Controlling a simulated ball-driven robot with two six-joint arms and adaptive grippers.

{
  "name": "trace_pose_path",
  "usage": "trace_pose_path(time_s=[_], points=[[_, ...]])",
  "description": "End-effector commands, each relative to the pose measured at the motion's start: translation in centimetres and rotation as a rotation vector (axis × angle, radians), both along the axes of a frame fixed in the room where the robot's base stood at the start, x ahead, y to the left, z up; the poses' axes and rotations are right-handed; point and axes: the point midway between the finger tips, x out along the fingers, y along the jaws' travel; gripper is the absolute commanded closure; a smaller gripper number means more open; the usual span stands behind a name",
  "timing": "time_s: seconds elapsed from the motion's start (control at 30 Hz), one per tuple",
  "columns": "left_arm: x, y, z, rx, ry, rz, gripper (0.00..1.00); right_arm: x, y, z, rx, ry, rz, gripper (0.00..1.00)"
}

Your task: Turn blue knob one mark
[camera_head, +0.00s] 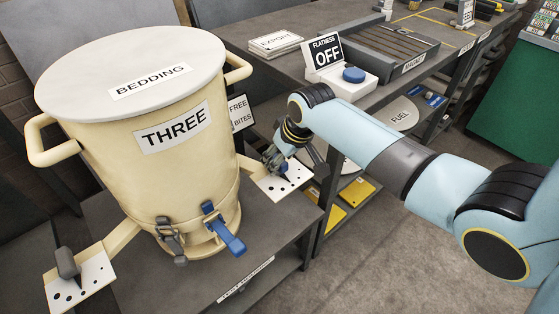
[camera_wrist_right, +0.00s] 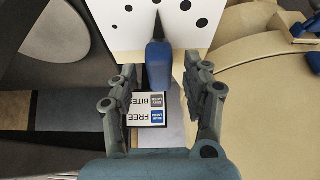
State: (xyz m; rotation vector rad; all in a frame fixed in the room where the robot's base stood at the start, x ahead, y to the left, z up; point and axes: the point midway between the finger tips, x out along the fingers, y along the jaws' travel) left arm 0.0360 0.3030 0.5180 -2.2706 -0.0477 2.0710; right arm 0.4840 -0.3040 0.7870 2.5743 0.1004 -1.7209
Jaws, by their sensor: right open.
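The blue knob (camera_wrist_right: 158,66) is an upright paddle on a white plate with black dots (camera_wrist_right: 195,22). In the head view the plate (camera_head: 296,178) sticks out on the right side of the cream barrel marked BEDDING and THREE (camera_head: 135,120). The knob is mostly hidden there by my right gripper (camera_head: 281,157). In the wrist view my right gripper (camera_wrist_right: 159,78) is open, with one finger on each side of the knob. A gap shows beside the knob on both sides. My left gripper is out of view.
A grey knob (camera_head: 67,263) sits on another dotted plate at the barrel's left. Blue (camera_head: 225,230) and grey levers hang at the barrel's front. A FREE BITES sign (camera_head: 240,113) stands behind my gripper. A FLATNESS OFF box with a blue button (camera_head: 354,75) is on the bench.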

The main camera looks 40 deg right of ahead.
Motion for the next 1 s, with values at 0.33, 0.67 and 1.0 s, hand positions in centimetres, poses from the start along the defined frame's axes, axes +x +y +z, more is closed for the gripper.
trace_pose_path(time_s=[0.33, 0.67, 1.0], points=[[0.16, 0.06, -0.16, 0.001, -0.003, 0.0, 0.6, 0.37, 0.04, -0.81, 0.0, 0.0, 0.001, 0.51], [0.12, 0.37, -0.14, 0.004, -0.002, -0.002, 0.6, 0.35, 0.04, -0.81, 0.0, 0.0, 0.001, 0.88], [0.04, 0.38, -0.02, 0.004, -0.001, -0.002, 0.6, 0.34, 0.0, -0.77, 0.0, 0.0, 0.016, 1.0]])
